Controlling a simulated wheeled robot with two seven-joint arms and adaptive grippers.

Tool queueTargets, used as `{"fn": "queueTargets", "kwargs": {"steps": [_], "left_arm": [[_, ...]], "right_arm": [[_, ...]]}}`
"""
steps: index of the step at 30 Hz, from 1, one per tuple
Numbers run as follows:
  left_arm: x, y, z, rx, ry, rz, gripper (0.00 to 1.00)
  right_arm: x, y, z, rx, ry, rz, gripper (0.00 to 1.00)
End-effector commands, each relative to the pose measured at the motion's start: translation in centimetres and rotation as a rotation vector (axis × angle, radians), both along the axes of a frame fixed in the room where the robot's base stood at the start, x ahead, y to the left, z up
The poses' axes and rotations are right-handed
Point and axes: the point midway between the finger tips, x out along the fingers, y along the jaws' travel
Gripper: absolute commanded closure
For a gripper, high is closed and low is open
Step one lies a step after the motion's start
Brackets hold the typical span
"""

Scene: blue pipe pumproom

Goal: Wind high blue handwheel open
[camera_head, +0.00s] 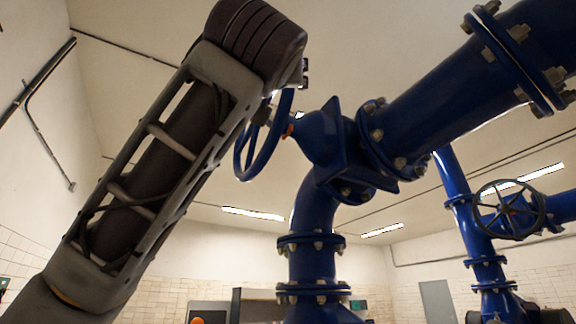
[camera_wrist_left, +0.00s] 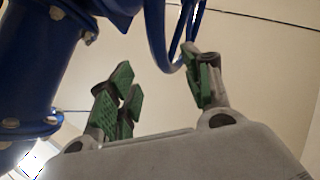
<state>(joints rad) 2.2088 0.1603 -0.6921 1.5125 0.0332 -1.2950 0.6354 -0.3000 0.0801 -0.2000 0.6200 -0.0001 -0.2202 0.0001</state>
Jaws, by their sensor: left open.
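The high blue handwheel (camera_head: 272,145) sits on the left side of the blue valve body (camera_head: 322,140) in the head view. My left arm covers its upper left part. In the left wrist view the blue rim (camera_wrist_left: 156,35) comes down from the top edge. My left gripper (camera_wrist_left: 162,84) is open, with green pads left and right. The right finger is close beside the rim; I cannot tell whether they touch. The rim's lower end shows in the space between the fingers, toward the right one. In the head view my arm mostly hides this gripper. My right gripper is not in view.
A thick blue flanged pipe (camera_head: 450,85) runs from the valve to the upper right, and a vertical pipe (camera_head: 312,262) goes down. Another dark handwheel (camera_head: 511,209) is at the right. A blue pipe (camera_wrist_left: 32,70) fills the wrist view's left side.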

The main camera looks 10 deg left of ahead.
Motion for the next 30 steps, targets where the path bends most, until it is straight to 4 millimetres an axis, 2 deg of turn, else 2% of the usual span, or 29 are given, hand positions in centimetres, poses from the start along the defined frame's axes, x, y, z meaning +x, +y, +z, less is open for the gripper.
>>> {"fn": "queueTargets", "kwargs": {"steps": [30], "left_arm": [[6.5,0.0,6.6,0.000,0.001,0.001,0.50]], "right_arm": [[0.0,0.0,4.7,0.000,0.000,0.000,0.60]]}}
